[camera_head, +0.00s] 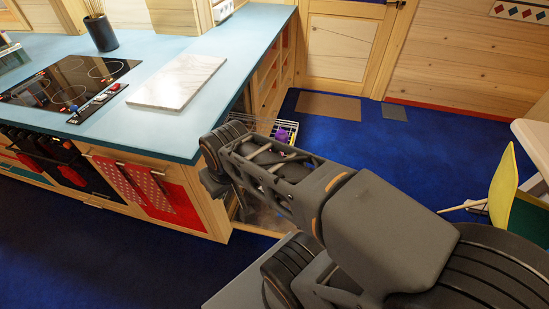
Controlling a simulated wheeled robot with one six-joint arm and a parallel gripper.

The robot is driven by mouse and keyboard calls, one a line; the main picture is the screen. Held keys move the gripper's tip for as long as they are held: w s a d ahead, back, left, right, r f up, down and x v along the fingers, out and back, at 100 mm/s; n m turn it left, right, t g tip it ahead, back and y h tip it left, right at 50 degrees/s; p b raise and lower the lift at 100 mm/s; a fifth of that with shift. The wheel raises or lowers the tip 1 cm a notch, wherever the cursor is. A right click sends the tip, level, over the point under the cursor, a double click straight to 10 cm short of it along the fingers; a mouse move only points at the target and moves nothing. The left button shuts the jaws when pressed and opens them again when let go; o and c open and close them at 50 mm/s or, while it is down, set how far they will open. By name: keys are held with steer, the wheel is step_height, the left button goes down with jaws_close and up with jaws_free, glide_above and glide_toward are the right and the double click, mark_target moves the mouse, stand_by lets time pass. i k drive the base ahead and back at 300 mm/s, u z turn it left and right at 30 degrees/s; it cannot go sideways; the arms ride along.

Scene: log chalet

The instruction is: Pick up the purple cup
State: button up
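A small purple thing (283,134), which looks like the purple cup, shows just above my arm. It sits in or behind a wire rack (262,121) at the end of the counter, beside something yellow. My arm hides most of the rack and whatever is below it. My arm reaches from the lower right to the counter's corner and bends downward there. My gripper's fingers cannot be made out; they are hidden behind the arm links.
The blue counter (180,48) carries a marble board (178,81), a cooktop (70,82) and a dark utensil pot (101,32). Its corner is close to my arm. A yellow-green chair (505,180) and a pale table edge stand at right. Blue floor lies open beyond the arm.

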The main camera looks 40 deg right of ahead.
mark_target(283, 136)
steer(key=u, duration=0.5)
steer(key=k, duration=1.05)
steer(key=z, duration=1.25)
steer(key=i, duration=0.5)
steer(key=z, duration=0.1)
